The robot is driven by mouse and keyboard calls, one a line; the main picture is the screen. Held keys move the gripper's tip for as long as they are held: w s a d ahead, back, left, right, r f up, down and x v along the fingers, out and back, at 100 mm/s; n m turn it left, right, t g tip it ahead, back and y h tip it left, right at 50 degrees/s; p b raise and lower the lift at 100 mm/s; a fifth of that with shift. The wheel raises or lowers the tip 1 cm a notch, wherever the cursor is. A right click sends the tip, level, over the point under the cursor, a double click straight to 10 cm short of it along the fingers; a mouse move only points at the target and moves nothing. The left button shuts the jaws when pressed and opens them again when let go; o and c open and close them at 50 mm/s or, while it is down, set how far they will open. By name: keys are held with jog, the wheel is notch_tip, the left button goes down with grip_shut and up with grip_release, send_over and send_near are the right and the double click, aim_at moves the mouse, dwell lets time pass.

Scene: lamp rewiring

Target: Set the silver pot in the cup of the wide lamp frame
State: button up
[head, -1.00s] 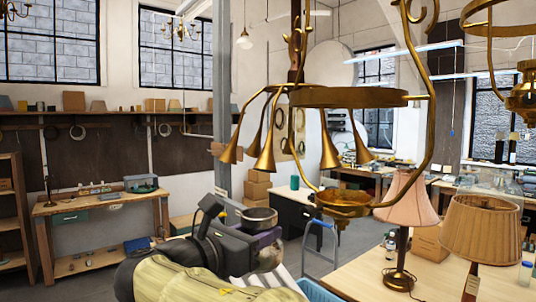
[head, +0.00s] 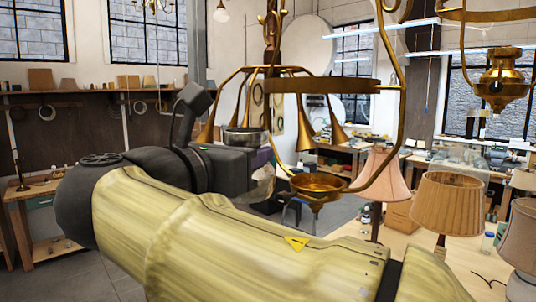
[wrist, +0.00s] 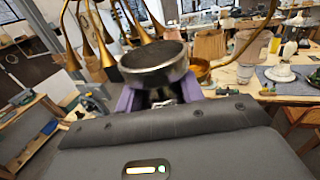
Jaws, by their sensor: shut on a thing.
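The silver pot (head: 245,138) is a shallow round dish with a dark inside. It sits roughly level in my gripper (head: 263,158), left of the lamp frame's cup and higher in the head view. In the wrist view the purple fingers of my gripper (wrist: 158,92) are shut on the pot (wrist: 155,77). The brass lamp frame (head: 322,85) hangs with a wide ring and curved arms. Its cup (head: 318,187) is at the bottom and looks empty. In the wrist view the pot partly hides a brass cup (wrist: 202,68).
Brass horns (head: 306,128) hang close behind the pot. A second brass frame (head: 497,75) hangs at right. Shaded lamps, one pink (head: 382,172) and one tan (head: 452,205), stand on the bench (head: 405,237) below. My arm crosses the foreground.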

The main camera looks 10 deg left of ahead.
jog(key=shift+w+d+f+b, duration=0.1)
jog(key=shift+w+d+b, duration=0.15)
jog(key=shift+w+d, duration=0.9)
jog(key=shift+w+d+f+b, duration=0.1)
jog(key=shift+w+d+b, duration=0.15)
jog(key=shift+w+d, duration=0.9)
jog(key=shift+w+d+b, duration=0.25)
jog(key=shift+w+d, duration=0.45)
jog(key=shift+w, duration=0.85)
jog(key=shift+w+d+p, duration=0.1)
jog(key=shift+w+d, duration=0.7)
jog(key=shift+w, duration=0.25)
jog(key=shift+w+d+p, duration=0.1)
jog(key=shift+w+d, duration=0.75)
jog(key=shift+w, duration=0.2)
jog(key=shift+w+d+p, duration=0.1)
jog(key=shift+w+d, duration=0.7)
jog(key=shift+w, duration=0.25)
jog(key=shift+f+b, duration=1.4)
jog(key=shift+f, duration=0.15)
jog(key=shift+f, duration=0.2)
jog(key=o, duration=1.2)
jog(key=shift+s, duration=0.1)
jog(key=shift+o, duration=0.2)
jog(key=shift+a, duration=0.1)
